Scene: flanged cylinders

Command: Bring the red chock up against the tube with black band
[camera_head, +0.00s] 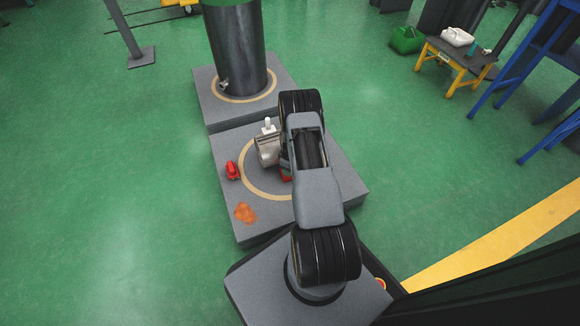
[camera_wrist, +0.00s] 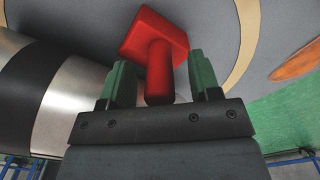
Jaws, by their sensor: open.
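The red chock (camera_wrist: 152,36) shows in the wrist view as a block with a round red handle. My gripper (camera_wrist: 160,74) is open, with its green fingers on either side of the handle and gaps showing at both sides. The tube with black band (camera_wrist: 62,102) fills the left of the wrist view, silver on both sides of the band. The chock's block is close to the tube; I cannot tell whether they touch. In the head view my arm hides the gripper and most of this spot; a bit of red (camera_head: 286,172) shows beside the arm.
The grey slab (camera_head: 335,184) has a tan ring and an orange stain (camera_head: 245,212). A small red object (camera_head: 232,170) sits outside the ring. A tall dark cylinder (camera_head: 238,55) stands on the slab behind. Green floor on the left is open.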

